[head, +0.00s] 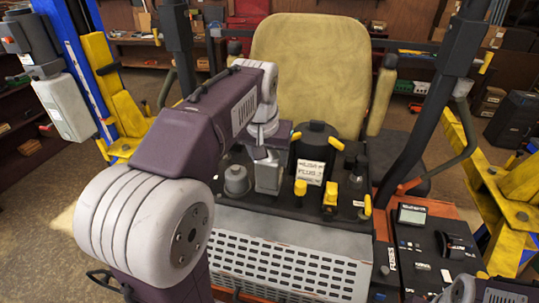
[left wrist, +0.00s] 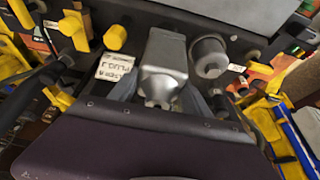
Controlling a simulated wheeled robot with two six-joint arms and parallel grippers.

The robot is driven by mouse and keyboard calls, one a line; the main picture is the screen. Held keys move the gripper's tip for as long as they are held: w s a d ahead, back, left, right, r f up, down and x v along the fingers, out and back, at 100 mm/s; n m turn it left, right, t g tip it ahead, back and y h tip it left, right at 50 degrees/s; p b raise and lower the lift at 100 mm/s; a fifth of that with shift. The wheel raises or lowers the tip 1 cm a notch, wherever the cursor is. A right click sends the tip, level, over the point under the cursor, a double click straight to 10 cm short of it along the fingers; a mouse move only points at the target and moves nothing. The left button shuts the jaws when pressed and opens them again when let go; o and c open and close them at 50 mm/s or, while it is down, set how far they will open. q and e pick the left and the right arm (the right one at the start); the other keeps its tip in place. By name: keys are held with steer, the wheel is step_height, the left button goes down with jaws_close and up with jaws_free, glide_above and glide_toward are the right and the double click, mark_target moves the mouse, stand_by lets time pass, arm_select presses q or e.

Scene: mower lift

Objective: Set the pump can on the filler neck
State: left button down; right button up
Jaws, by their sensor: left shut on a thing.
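In the left wrist view the can (left wrist: 165,55) stands between the two fingers. I cannot tell whether its lower end touches the deck. A grey round cap or neck (head: 236,180) stands just left of it; it also shows in the left wrist view (left wrist: 209,58). I cannot tell which fitting is the filler neck. My right gripper is not in view.
A black cylinder (head: 318,146) with a printed tag (head: 311,172) stands right of the can. Yellow caps (head: 330,197) sit beside it. The seat (head: 309,65) rises behind. Yellow lift posts (head: 110,80) flank the mower. A slotted panel (head: 290,268) lies in front.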

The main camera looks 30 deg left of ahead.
arm_select(q)
steer(key=shift+s, duration=0.5)
steer(key=shift+w+f, duration=0.2)
steer(key=shift+w, duration=0.45)
steer(key=shift+s+r, duration=0.15)
steer(key=shift+s, duration=0.55)
steer(key=shift+w, duration=0.1)
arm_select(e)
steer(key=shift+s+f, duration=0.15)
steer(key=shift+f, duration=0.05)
arm_select(q)
steer(key=shift+w, duration=0.15)
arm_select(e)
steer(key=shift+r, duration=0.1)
arm_select(q)
steer(key=shift+w, duration=0.1)
steer(key=shift+f, duration=0.25)
